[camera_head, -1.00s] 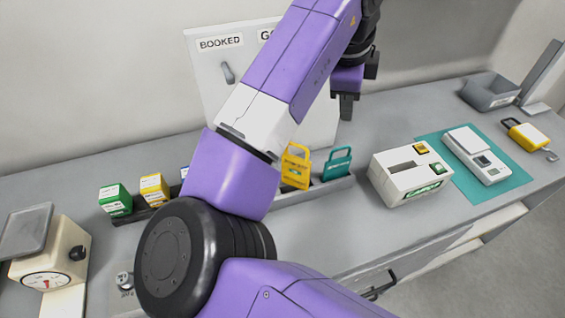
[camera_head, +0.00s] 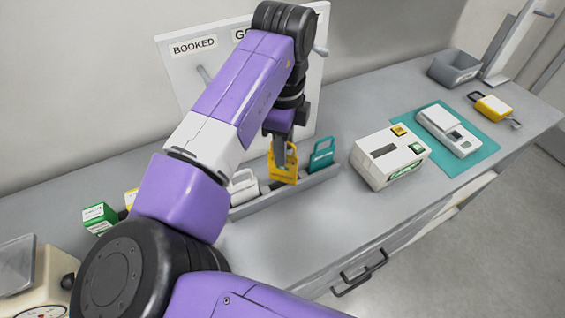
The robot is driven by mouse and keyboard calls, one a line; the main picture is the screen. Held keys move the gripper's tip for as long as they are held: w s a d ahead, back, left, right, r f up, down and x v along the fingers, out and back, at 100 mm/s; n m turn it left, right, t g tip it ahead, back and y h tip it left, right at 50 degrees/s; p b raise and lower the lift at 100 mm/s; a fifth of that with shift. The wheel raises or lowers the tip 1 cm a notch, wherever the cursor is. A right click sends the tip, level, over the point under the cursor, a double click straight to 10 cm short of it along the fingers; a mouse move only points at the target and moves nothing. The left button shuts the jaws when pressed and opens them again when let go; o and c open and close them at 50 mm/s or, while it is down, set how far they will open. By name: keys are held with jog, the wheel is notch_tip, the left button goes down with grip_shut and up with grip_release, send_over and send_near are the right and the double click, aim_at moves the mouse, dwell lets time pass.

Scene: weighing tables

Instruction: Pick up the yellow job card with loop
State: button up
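The yellow job card with a loop (camera_head: 290,176) stands upright in a long grey rack (camera_head: 262,206) on the counter. My gripper (camera_head: 280,160) points down right at the card, and its dark fingers overlap the card's loop in the picture. The fingers are small and seen from the side, so I cannot tell whether they are open, shut, or touching the loop. The card still stands in the rack.
A teal looped card (camera_head: 321,156) stands just right of the yellow one, a white looped card (camera_head: 243,187) just left. A white box (camera_head: 391,157) with buttons, a scale (camera_head: 448,131) on a teal mat and a yellow padlock-like item (camera_head: 492,106) stand further right. A white board (camera_head: 178,73) rises behind.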

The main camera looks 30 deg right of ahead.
send_over(284, 181)
jog(key=shift+w+d+f+p, duration=0.15)
jog(key=shift+f+p, duration=0.3)
jog(key=shift+f, duration=2.2)
grip_shut()
